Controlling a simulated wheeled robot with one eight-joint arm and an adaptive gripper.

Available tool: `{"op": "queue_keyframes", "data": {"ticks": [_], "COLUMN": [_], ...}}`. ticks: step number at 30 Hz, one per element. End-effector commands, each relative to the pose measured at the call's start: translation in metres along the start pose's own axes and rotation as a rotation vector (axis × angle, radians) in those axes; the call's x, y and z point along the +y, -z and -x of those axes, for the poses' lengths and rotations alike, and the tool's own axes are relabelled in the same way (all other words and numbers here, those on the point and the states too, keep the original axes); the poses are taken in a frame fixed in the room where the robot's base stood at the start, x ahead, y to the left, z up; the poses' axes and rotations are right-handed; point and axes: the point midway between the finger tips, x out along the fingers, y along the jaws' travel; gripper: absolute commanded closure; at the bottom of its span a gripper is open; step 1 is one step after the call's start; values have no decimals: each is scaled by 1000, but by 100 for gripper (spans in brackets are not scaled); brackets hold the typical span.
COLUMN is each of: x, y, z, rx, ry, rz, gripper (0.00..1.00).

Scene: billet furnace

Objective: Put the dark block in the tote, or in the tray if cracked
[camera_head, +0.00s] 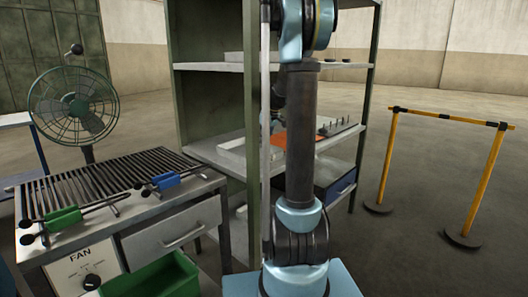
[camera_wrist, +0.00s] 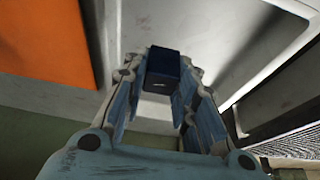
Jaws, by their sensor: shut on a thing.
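A dark blue block (camera_wrist: 162,70) is held between the two fingers of my gripper (camera_wrist: 168,88) in the wrist view. The face turned to the camera has a small pale mark; I cannot tell whether it is a crack. A pale surface with a raised rim, seemingly the white tray (camera_wrist: 272,62), lies beyond the fingers. How high the block is above it is not clear. In the head view, the white tray (camera_head: 231,157) sits on the middle shelf, and my arm hides the block and most of the gripper. A green open bin (camera_head: 150,283), possibly the tote, stands at the lower left.
An orange mat (camera_head: 296,139) lies on the shelf, also in the wrist view (camera_wrist: 42,42). The shelf unit's front post (camera_head: 251,120) stands close to my arm. A slatted bench (camera_head: 110,185) with a fan (camera_head: 78,112) is left. A yellow barrier (camera_head: 450,117) is right.

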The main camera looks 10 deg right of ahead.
Motion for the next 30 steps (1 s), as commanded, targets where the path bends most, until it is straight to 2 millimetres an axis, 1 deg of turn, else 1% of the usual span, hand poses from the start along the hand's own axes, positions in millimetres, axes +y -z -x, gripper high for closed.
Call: {"op": "queue_keyframes", "data": {"ticks": [1,8,15,18,26,27,29,30], "x": [0,0,0,0,0,0,1,1], "y": [-2,-6,-18,-20,-20,-20,-20,-20], "z": [-5,-16,-42,-46,-46,-47,-47,-47], "rx": [1,1,1,1,1,0,0,0], "ry": [0,1,0,0,0,0,0,0], "rz": [0,0,0,0,0,0,0,-1], "gripper": [100,100,100,100,100,71,58,54]}}
